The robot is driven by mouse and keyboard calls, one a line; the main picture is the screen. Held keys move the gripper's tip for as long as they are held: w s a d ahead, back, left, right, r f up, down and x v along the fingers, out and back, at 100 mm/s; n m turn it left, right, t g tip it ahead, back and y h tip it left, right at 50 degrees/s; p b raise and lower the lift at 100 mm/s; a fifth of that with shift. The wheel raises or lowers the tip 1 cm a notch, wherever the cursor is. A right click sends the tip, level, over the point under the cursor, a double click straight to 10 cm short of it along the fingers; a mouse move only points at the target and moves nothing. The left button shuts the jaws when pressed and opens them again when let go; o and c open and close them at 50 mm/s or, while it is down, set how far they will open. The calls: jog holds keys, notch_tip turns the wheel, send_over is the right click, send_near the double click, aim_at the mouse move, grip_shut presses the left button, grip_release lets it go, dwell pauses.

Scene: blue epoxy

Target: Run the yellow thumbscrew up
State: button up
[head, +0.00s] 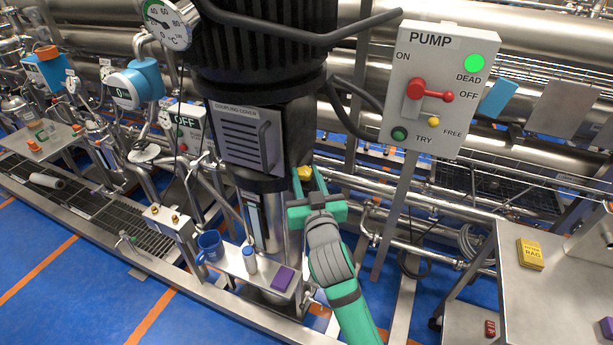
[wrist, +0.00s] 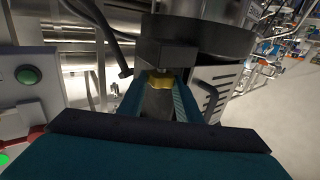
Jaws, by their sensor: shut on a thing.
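The yellow thumbscrew (head: 305,172) sits at the lower right of the large pump motor, beside the coupling cover (head: 245,140). My green gripper (head: 310,190) reaches it from below right and is shut on it. In the wrist view the yellow thumbscrew (wrist: 160,79) shows between the two fingers, just under a dark block (wrist: 166,55). The fingers hide its sides and most of its lower part.
The pump switch box (head: 435,90), with a red lever and a lit green lamp, stands right of my arm. A blue mug (head: 210,246), a small bottle (head: 249,259) and a purple box (head: 283,279) stand on the low shelf. A steel table (head: 560,290) is at right.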

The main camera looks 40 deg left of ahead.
jog(key=shift+a+t, duration=0.1)
jog(key=shift+t, duration=0.2)
jog(key=shift+s+a+m+t+h, duration=0.1)
jog(key=shift+m+t+h, duration=0.6)
jog(key=shift+h, duration=0.25)
jog(key=shift+s+a+m+t+h, duration=0.15)
jog(key=shift+m+t+h, duration=0.35)
jog(key=shift+m+h, duration=0.45)
jog(key=shift+s+a+m+t+h, duration=0.1)
jog(key=shift+m+t+h, duration=0.55)
jog(key=shift+h, duration=0.35)
jog(key=shift+a+m+t+h, duration=0.2)
jog(key=shift+m+t+h, duration=0.2)
jog(key=shift+m+h, duration=0.95)
jog(key=shift+a+m+t+h, duration=0.15)
jog(key=shift+m+t+h, duration=0.4)
jog(key=shift+h, duration=1.3)
jog(key=shift+m+h, duration=0.8)
jog(key=shift+h, duration=0.6)
jog(key=shift+w+m, duration=0.1)
jog(key=shift+m, duration=0.2)
jog(key=o, duration=1)
jog(key=shift+o, duration=0.2)
jog(key=shift+y, duration=0.3)
